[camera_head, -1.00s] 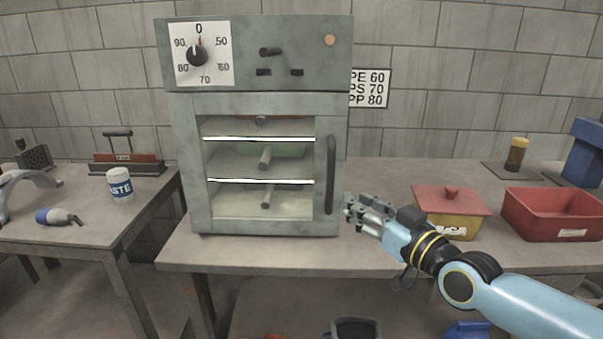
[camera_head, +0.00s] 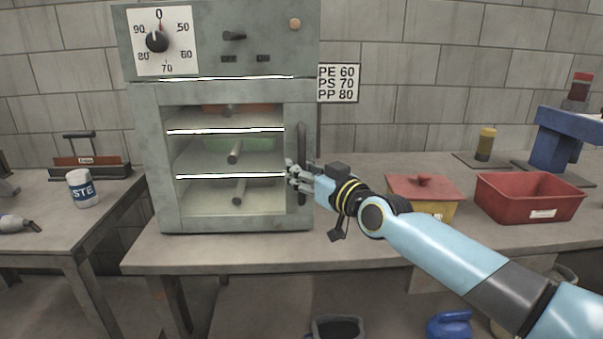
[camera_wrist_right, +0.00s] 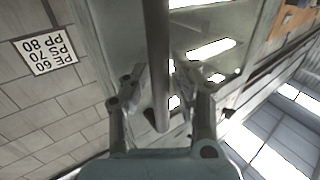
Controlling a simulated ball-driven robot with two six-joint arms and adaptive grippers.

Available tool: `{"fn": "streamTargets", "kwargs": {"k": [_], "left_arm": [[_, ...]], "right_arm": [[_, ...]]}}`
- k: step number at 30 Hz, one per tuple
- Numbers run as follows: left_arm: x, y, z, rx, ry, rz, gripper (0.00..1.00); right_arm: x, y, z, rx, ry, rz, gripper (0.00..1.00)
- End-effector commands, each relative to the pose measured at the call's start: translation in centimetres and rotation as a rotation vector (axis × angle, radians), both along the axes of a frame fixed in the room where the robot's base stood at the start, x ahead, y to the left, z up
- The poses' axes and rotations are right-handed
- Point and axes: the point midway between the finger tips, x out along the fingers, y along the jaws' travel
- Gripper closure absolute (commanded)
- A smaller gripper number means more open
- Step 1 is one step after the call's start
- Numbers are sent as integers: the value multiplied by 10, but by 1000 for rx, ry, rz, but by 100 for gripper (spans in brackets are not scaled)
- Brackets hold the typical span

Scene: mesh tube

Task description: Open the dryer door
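The dryer (camera_head: 215,45) is a grey-green cabinet on the table, with a dial panel on top and a windowed dryer door (camera_head: 300,220) below. The door looks shut or barely ajar; a thin bright line runs along its top edge. Its dark upright handle (camera_head: 301,140) is on the door's right side. My right gripper (camera_head: 293,176) is at the handle's lower part. In the right wrist view the handle (camera_wrist_right: 155,50) runs between the two fingers (camera_wrist_right: 160,80), which close in near it on both sides. My left gripper is not in view.
A yellow box with a red lid (camera_head: 425,187) and a red bin (camera_head: 530,198) stand right of the dryer, near my right arm. A white jar (camera_head: 82,188) is on the left table. The floor shows in front of the dryer table.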

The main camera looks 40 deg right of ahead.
Motion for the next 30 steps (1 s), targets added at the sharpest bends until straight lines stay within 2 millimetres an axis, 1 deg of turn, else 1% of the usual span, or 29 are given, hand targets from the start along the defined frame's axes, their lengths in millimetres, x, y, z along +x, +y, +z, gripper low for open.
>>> {"fn": "streamTargets", "kwargs": {"k": [2, 8, 9, 25, 30], "left_arm": [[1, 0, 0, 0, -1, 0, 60], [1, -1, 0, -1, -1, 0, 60], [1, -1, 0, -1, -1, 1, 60], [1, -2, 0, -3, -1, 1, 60], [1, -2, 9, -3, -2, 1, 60]], "right_arm": [[0, 0, 0, 0, 0, 0, 73], [0, 0, 0, -1, 0, 0, 98], [0, 0, 0, -1, 0, 0, 100], [-1, 0, 0, -1, 1, -1, 100], [-2, 2, 2, -1, 2, -10, 100]]}}
